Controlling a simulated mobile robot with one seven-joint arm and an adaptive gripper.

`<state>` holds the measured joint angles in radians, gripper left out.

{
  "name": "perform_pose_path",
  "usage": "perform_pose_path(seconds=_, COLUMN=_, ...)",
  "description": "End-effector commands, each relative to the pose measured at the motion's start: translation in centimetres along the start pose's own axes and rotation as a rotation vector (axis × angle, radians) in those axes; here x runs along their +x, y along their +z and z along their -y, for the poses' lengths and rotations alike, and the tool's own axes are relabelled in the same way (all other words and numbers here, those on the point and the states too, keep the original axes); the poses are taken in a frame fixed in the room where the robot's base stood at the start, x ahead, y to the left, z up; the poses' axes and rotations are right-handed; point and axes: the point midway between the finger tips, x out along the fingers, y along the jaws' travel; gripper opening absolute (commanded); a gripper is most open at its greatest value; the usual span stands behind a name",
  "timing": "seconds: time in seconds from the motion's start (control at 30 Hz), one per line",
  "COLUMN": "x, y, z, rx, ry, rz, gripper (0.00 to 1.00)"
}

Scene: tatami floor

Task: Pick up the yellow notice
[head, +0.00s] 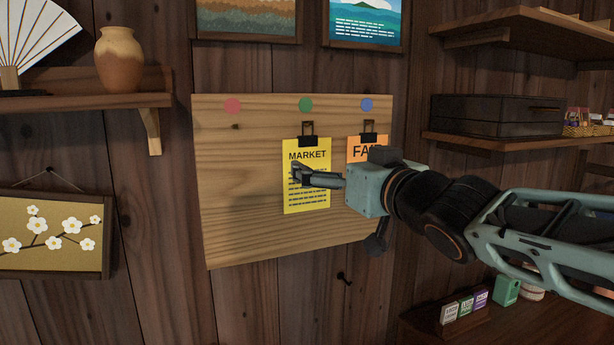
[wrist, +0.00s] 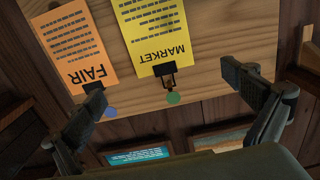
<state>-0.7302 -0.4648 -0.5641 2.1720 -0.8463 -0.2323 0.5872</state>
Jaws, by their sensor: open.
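The yellow notice (head: 306,195), headed MARKET, hangs from a black clip (head: 308,141) on a wooden board (head: 235,215). My gripper (head: 300,172) is in front of the notice and hides a bit of its upper middle. In the wrist view, which is upside down, the yellow notice (wrist: 155,35) and its clip (wrist: 165,70) lie between my two open fingers (wrist: 165,85), apart from both. The fingers are empty. An orange notice (head: 354,150), headed FAIR, hangs to the right, partly hidden by my arm; it also shows in the wrist view (wrist: 72,48).
Red (head: 232,105), green (head: 306,104) and blue (head: 366,104) dots mark the board's top. A shelf (head: 80,102) with a vase (head: 119,58) is at left. A dark case (head: 495,115) stands on a right shelf. A small hook (head: 344,278) is below the board.

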Motion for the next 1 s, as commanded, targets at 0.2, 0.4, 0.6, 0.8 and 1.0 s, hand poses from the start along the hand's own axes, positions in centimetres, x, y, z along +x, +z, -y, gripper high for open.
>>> perform_pose_path(seconds=0.2, x=2.5, y=0.0, z=0.1, rx=-0.001, ry=-0.003, rz=0.001, gripper=1.0)
perform_pose_path(seconds=0.4, x=4.7, y=0.0, z=0.1, rx=-0.002, ry=-0.002, rz=0.0, gripper=1.0)
perform_pose_path(seconds=0.6, x=5.5, y=-0.1, z=0.1, rx=-0.001, ry=-0.002, rz=-0.001, gripper=1.0)
perform_pose_path(seconds=0.8, x=7.3, y=-0.1, z=0.3, rx=-0.002, ry=-0.003, rz=0.0, gripper=1.0)
perform_pose_path(seconds=1.0, x=9.6, y=-0.1, z=0.4, rx=-0.002, ry=-0.001, rz=0.0, gripper=1.0)
